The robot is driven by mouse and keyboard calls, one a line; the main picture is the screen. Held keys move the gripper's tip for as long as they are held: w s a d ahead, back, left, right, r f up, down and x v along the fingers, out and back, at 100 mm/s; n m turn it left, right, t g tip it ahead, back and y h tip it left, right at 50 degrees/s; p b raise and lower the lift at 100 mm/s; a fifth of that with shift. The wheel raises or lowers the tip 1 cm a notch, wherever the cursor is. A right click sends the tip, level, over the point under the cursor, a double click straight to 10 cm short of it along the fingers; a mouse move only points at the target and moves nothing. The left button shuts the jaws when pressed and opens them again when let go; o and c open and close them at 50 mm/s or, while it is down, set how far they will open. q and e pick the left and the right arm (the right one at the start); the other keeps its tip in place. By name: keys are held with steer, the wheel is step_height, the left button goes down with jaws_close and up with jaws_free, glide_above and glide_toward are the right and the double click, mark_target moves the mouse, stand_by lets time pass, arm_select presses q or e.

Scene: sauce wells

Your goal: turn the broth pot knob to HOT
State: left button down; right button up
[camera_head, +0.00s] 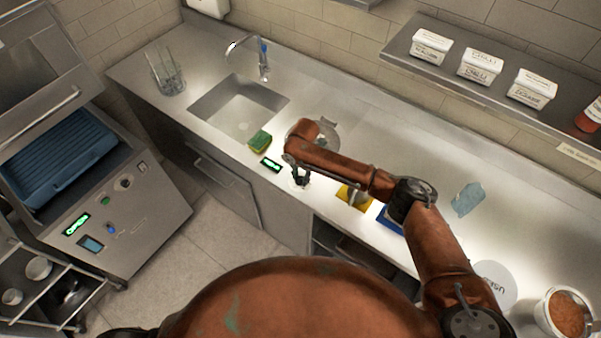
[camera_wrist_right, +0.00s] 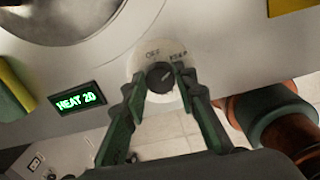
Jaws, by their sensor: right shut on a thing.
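The broth pot knob (camera_wrist_right: 158,77) is dark and round, on a pale dial plate (camera_wrist_right: 176,52) at the counter's front. The plate reads OFF at upper left, with a second, hard-to-read word at upper right; its lower part is partly hidden by the fingers. My right gripper (camera_wrist_right: 159,88) is shut on the knob, one finger on each side; it also shows in the head view (camera_head: 299,182). A small display (camera_wrist_right: 77,101) left of the knob reads HEAT 20 in green. The round pot well (camera_wrist_right: 85,18) lies behind them. My left gripper is out of view.
A green and yellow sponge (camera_head: 260,141) lies left of my right gripper. A sink (camera_head: 238,105) is farther left. Yellow (camera_head: 354,196) and blue (camera_head: 390,219) items lie to the right, partly behind my arm. White tubs (camera_head: 481,67) stand on a shelf above.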

steer(key=m+p, duration=0.1)
steer(key=m, duration=0.1)
steer(key=m+p, duration=0.4)
steer(key=shift+r+m, duration=0.25)
steer(key=shift+m, duration=0.05)
steer(key=m+p, duration=0.4)
steer(key=m, duration=0.1)
steer(key=shift+s+h, duration=0.15)
steer(key=shift+h, duration=0.15)
steer(key=m+p, duration=0.1)
steer(key=m, duration=0.3)
steer(key=shift+f+p, duration=0.1)
steer(key=shift+p, duration=0.2)
steer(key=m+p, duration=0.1)
steer(key=m, duration=0.1)
steer(key=shift+a+m, duration=0.15)
steer(key=shift+m, duration=0.15)
steer(key=m+p, duration=0.1)
steer(key=m, duration=0.4)
steer(key=shift+f+m, duration=0.1)
steer(key=shift+m, duration=0.2)
steer(key=o, duration=1.2)
steer(key=shift+c, duration=0.2)
